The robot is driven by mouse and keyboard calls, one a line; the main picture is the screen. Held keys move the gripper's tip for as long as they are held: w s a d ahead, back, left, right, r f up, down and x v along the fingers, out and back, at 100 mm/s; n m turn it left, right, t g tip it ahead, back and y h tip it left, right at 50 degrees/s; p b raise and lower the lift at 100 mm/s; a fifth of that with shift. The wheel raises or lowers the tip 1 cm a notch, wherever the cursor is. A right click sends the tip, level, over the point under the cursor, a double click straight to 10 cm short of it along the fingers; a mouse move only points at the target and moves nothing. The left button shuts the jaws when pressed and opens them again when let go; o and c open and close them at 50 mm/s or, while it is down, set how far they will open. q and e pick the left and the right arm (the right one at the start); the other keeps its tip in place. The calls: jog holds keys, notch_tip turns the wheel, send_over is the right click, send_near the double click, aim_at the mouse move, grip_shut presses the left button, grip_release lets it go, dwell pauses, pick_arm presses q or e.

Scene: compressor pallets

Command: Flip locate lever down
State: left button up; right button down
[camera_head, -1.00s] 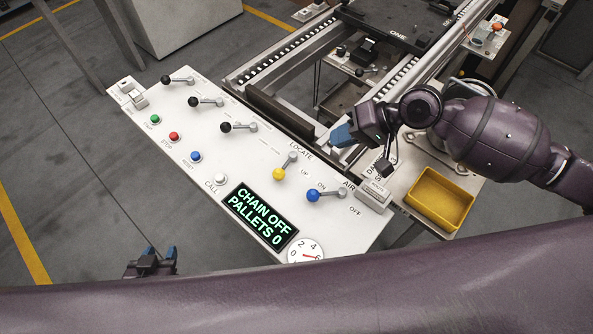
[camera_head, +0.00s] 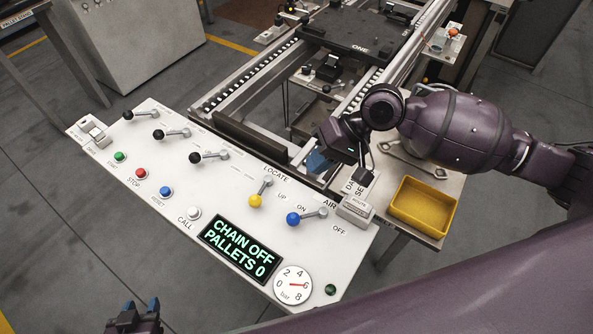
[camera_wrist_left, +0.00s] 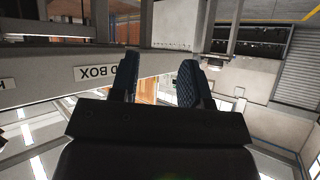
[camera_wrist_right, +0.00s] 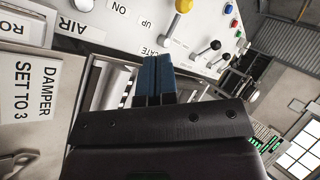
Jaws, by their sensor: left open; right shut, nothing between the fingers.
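The locate lever, with a yellow knob (camera_head: 256,200), stands on the white control panel (camera_head: 225,188) below the word LOCATE. Its knob points toward the panel's front side, near the word UP. Its yellow knob also shows at the top edge of the right wrist view (camera_wrist_right: 184,5). My right gripper (camera_head: 318,161) is shut and empty, past the panel's back edge and to the right of the lever, apart from it. Its blue fingers are together in the right wrist view (camera_wrist_right: 153,76). My left gripper (camera_head: 141,304) is open and empty, low in front of the panel.
A blue-knobbed air lever (camera_head: 293,219) sits right of the locate lever, and several black-knobbed levers stand to its left. The display (camera_head: 240,249) reads CHAIN OFF, PALLETS 0. A yellow tray (camera_head: 423,207) is at right. A conveyor with a black pallet (camera_head: 357,42) lies behind.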

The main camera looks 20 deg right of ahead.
aim_at(259, 192)
jog(key=b+x, duration=0.1)
jog(key=x, duration=0.8)
jog(key=a, duration=0.3)
jog(key=shift+f, duration=0.3)
jog(key=shift+a, duration=0.5)
